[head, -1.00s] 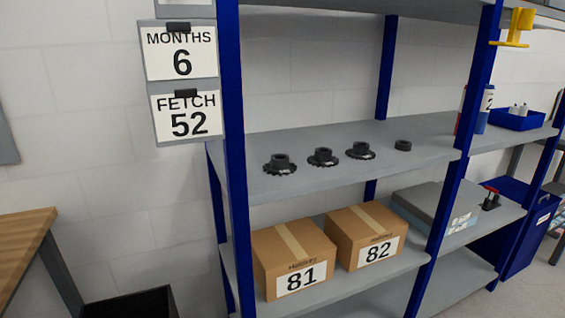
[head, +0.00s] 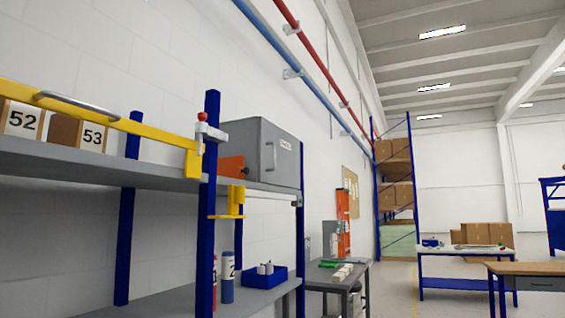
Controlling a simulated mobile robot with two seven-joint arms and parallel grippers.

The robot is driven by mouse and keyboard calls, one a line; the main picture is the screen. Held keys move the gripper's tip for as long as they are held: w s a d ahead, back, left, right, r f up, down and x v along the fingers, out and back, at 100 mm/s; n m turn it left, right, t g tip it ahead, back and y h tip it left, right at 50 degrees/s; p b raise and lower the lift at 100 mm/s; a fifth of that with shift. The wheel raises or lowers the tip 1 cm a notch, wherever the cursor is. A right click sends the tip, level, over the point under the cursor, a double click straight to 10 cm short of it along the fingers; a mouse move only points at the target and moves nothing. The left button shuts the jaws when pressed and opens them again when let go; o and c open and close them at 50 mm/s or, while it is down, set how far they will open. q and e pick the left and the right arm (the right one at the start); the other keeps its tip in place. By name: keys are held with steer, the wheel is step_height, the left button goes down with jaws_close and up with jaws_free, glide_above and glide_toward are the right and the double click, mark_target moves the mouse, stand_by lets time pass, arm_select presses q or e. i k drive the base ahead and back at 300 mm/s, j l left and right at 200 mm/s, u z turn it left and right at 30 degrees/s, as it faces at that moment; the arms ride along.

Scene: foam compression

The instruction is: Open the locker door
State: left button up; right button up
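A grey metal locker (head: 265,152) sits on the upper shelf of the blue rack, right of the middle upright. Its door faces right and front and carries a handle (head: 271,155) and a small white label (head: 286,145). The door looks shut. Neither of my grippers shows in the head view.
A yellow bar (head: 95,113) with a grey handle crosses the upper shelf in front of boxes 52 (head: 21,120) and 53 (head: 88,134). An orange object (head: 231,167) lies beside the locker. A blue bin (head: 265,277) stands on the shelf below. Workbench (head: 338,277) and open floor lie to the right.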

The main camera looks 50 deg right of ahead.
mark_target(278, 164)
steer(key=i+l+z, duration=0.1)
steer(key=l, duration=0.35)
steer(key=i+l+z, duration=0.1)
steer(key=l, duration=0.3)
steer(key=i+l, duration=0.15)
steer(key=l, duration=0.25)
steer(key=i+l+z, duration=0.15)
steer(key=l, duration=0.3)
steer(key=i+l+z, duration=0.1)
steer(key=i+l, duration=0.15)
steer(key=l, duration=0.15)
steer(key=i+l+z, duration=0.15)
steer(key=i+l, duration=0.15)
